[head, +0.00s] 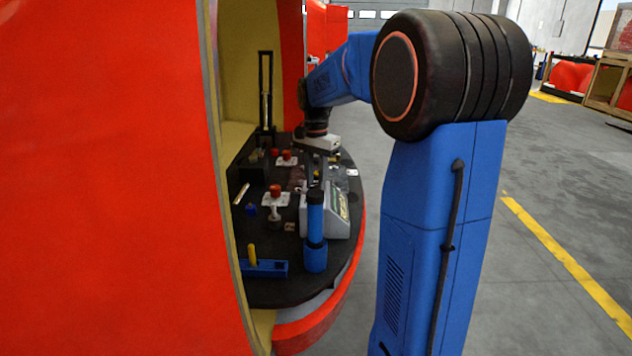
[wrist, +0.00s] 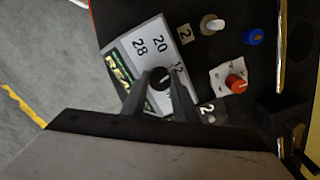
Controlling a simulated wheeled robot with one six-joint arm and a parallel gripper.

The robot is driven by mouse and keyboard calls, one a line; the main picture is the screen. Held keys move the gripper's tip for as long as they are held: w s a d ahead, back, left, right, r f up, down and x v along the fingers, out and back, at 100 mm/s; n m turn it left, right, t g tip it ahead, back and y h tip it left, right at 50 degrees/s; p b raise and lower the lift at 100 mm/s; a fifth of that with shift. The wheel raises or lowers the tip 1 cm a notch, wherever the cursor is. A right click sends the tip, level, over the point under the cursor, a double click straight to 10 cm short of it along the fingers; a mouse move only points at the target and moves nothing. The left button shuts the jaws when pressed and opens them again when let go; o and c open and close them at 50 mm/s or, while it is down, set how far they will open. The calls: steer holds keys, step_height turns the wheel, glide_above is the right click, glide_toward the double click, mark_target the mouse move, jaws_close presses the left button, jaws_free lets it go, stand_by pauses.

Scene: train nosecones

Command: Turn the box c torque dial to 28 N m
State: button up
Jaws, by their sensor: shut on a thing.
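The torque dial is a small black knob (wrist: 159,77) on a light grey box (wrist: 166,46) marked 28, 20 and 12 in the wrist view. My gripper (wrist: 158,85) has one finger on each side of the knob and is shut on it. I cannot make out which number the knob points to.
A red knob (wrist: 236,83) on a white plate, a blue piece (wrist: 253,37) and a pale round post (wrist: 212,25) stand right of the box. In the head view, a blue cylinder (head: 316,232) and a blue tray (head: 264,267) stand at the near end.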

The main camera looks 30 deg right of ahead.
steer(key=n, duration=1.1)
steer(key=shift+n, duration=2.3)
steer(key=o, duration=1.1)
steer(key=shift+c, duration=0.2)
